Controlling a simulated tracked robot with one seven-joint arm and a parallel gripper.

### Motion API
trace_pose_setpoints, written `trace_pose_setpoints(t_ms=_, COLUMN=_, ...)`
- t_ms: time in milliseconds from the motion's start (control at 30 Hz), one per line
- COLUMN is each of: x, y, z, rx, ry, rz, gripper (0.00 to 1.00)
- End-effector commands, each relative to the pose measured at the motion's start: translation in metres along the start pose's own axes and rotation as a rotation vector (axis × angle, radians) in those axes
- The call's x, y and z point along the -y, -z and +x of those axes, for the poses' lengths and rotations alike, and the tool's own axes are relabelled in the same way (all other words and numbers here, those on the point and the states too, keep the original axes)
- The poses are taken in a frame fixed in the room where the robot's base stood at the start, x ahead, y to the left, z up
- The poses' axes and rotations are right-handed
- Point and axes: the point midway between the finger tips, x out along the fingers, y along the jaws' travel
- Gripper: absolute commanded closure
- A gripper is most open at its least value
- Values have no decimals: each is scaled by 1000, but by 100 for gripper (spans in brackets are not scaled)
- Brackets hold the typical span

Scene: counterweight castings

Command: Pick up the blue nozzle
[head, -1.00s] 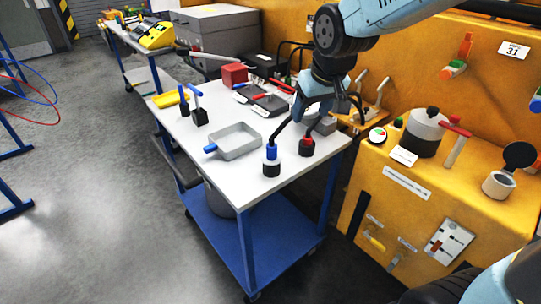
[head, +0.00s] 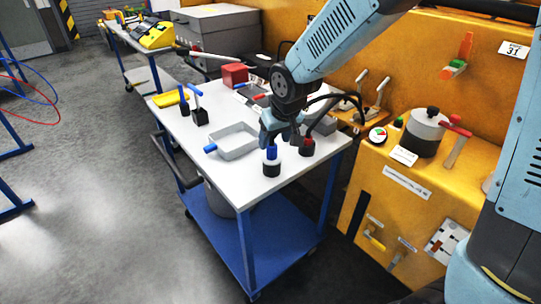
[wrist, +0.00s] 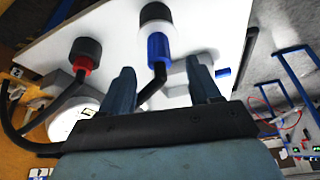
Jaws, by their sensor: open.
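The blue nozzle (head: 272,153) has a blue collar, a white band and a black end, and stands upright near the front corner of the white table top (head: 225,178). In the wrist view the blue nozzle (wrist: 158,47) shows ahead of the fingers, with a dark bent tube running from its blue collar back between them. My gripper (head: 279,139) is open, close above and behind the nozzle, pointing down. In the wrist view the gripper's fingertips (wrist: 158,72) sit left and right of the blue collar, with nothing clamped. I cannot tell whether a finger touches the tube.
A red-collared nozzle (head: 307,147) with a black hose stands just right of the blue one; it also shows in the wrist view (wrist: 85,58). A grey tray (head: 235,152) with a blue handle lies to the left. A yellow cabinet (head: 385,190) stands at the right.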

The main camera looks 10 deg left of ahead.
Motion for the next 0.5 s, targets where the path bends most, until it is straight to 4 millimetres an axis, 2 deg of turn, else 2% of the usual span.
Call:
trace_pose_setpoints(t_ms=233, x=0, y=0, z=12, rx=1, ry=0, rz=1, gripper=38)
trace_pose_setpoints(t_ms=500, x=-1, y=0, z=45, rx=2, ry=0, rz=1, gripper=38)
